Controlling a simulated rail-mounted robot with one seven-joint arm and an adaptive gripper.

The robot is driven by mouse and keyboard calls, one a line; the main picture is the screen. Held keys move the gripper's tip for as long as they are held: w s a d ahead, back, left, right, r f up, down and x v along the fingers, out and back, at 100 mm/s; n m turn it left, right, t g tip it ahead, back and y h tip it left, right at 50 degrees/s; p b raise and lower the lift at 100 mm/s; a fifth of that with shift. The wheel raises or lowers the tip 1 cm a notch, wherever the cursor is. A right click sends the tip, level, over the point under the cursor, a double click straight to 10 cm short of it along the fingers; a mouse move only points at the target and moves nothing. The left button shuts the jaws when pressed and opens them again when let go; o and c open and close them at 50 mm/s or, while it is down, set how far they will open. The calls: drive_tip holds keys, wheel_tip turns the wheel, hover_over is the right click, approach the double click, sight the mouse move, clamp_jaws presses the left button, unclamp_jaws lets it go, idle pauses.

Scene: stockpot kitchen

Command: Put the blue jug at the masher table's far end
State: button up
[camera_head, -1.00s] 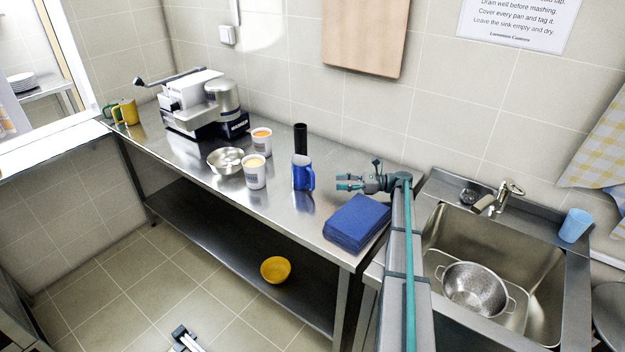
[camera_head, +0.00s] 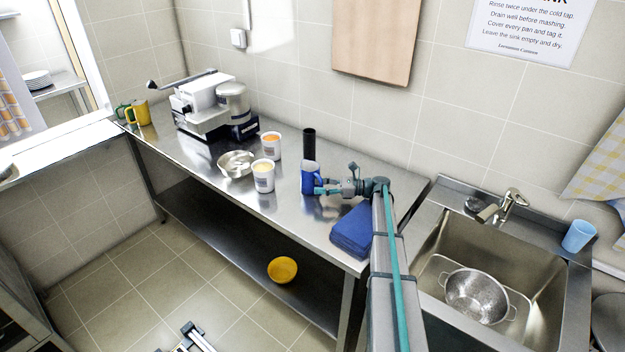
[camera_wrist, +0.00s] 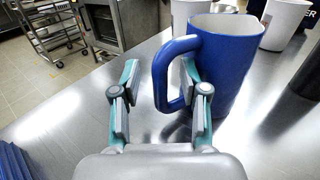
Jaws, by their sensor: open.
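The blue jug (camera_head: 308,179) stands upright on the steel masher table (camera_head: 205,160), near the table's right part. In the wrist view the blue jug (camera_wrist: 222,62) is just ahead, with its handle turned toward my gripper. My gripper (camera_head: 322,187) is low over the table at the jug's right side. In the wrist view my gripper (camera_wrist: 155,95) is open, and the jug's handle lies between its two fingers. I cannot tell whether a finger touches the jug. The masher machine (camera_head: 205,105) stands toward the table's far left end.
A black cylinder (camera_head: 309,144) stands right behind the jug. Two white tubs (camera_head: 263,178) and a metal bowl (camera_head: 236,164) stand left of it. Blue folded cloths (camera_head: 352,232) lie at the right edge. Yellow (camera_head: 139,112) and green mugs (camera_head: 121,113) occupy the far left end.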

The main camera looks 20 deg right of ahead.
drive_tip(key=shift+c, duration=0.3)
clamp_jaws()
drive_tip(key=shift+r, duration=0.15)
idle(0.3)
drive_tip(key=shift+r+b, duration=0.3)
drive_tip(key=shift+r, duration=0.25)
drive_tip(key=s+a+r+m+t+b, duration=0.1)
drive_tip(key=s+a+r+b, duration=0.15)
drive_tip(key=s+r, duration=0.4)
drive_tip(key=s+a+r+b, duration=0.2)
drive_tip(key=s+r+b, duration=0.1)
drive_tip(key=s+r, duration=0.3)
drive_tip(key=s+a+f, duration=0.3)
drive_tip(key=a+f, duration=0.1)
drive_tip(key=a, duration=0.2)
drive_tip(key=s+a+f+t+h, duration=0.1)
drive_tip(key=s+a+f, duration=0.3)
drive_tip(key=a, duration=0.3)
drive_tip(key=s+a+f, duration=0.4)
drive_tip(key=a+f, duration=0.1)
drive_tip(key=a, duration=0.2)
drive_tip(key=shift+m+t, duration=0.3)
drive_tip(key=shift+m, duration=0.1)
